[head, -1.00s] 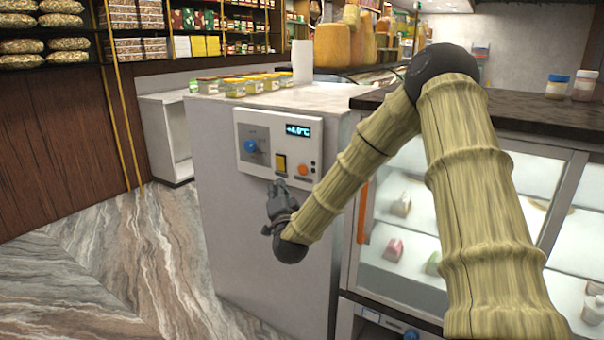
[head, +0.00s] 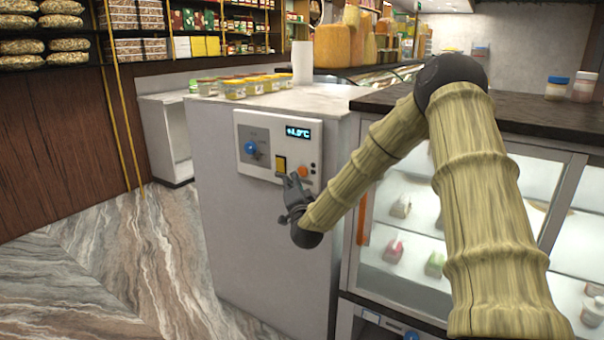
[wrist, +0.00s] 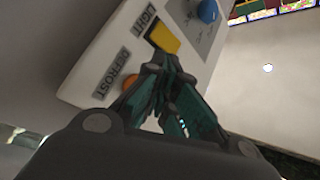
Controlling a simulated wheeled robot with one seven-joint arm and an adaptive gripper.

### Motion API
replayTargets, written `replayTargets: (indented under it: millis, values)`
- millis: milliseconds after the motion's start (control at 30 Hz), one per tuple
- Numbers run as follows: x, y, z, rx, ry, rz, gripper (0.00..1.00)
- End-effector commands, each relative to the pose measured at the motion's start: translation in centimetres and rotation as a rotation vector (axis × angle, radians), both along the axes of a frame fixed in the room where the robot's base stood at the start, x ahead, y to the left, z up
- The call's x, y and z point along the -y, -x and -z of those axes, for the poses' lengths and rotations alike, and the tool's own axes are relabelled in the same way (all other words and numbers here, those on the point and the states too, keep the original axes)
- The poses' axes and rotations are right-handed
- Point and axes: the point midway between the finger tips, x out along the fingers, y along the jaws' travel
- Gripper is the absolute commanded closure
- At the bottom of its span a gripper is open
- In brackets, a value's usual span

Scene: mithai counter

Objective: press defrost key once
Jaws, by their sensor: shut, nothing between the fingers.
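The control panel (head: 262,135) is on the upper front of the pale counter. Its orange round key (head: 303,171) is at the lower right; in the wrist view this key (wrist: 129,82) sits beside the word DEFROST and is partly hidden by a finger. The yellow rocker switch (head: 281,164) is just left of it, and LIGHT is printed beside this switch (wrist: 164,38) in the wrist view. My gripper (head: 291,178) is shut and empty, its tips in front of the panel's lower edge, between switch and key. I cannot tell whether it touches the panel.
A blue knob (head: 250,147) and a lit temperature display (head: 298,132) are on the same panel. Several jars (head: 235,88) stand on the counter top. A glass display case (head: 405,225) with an orange handle strip is close on the right. The floor at left is clear.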

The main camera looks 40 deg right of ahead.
Motion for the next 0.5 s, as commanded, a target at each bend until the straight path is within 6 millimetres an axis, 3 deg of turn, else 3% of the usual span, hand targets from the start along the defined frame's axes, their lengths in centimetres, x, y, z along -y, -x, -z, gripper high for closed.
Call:
replayTargets:
  millis: [500]
  values:
    - [1.0, -0.38, -0.01, 0.001, 0.0, 0.001, 1.0]
